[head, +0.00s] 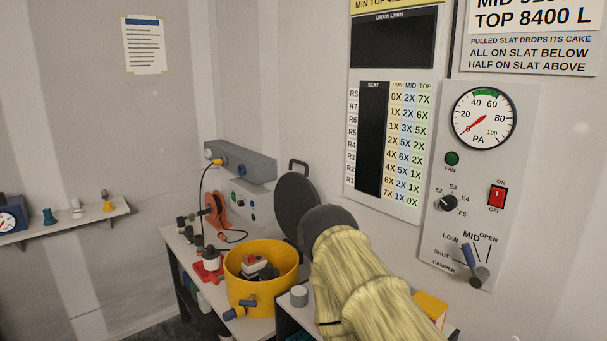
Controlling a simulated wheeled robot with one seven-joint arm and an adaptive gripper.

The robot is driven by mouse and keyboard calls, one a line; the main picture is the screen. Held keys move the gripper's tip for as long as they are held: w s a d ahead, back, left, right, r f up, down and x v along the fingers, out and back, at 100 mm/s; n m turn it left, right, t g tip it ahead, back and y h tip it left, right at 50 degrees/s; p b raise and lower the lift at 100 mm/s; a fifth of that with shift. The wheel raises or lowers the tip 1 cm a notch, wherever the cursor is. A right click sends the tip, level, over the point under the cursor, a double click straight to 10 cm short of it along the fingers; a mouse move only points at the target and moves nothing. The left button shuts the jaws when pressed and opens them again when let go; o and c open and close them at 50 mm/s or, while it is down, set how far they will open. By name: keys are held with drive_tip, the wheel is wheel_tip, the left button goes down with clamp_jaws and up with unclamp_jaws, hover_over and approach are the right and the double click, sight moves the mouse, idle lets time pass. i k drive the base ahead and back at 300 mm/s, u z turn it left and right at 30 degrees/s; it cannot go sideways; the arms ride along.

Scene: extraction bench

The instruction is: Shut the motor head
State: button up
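A dark round disc (294,203) with a bar handle (298,167) on its upper edge stands raised and tilted back, behind and right of a yellow tub. It looks like the motor head in an open position, but I cannot be sure. The yellow tub (262,295) is open on top, with dark and red-white parts inside. My arm, in a pale yellow sleeve with a dark rounded end, covers the disc's right side and whatever joins it to the bench. My gripper's fingers do not show.
A grey box (240,161) is on the wall behind the bench. A red reel (216,212), a red-based device (209,266) and small bottles stand left of the tub. A grey cylinder (299,296) stands close at its right. A damper lever (470,259) is on the right wall panel.

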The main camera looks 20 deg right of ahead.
sight(294, 195)
drive_tip(key=u, duration=2.1)
drive_tip(key=i, duration=1.2)
drive_tip(key=z, duration=3.2)
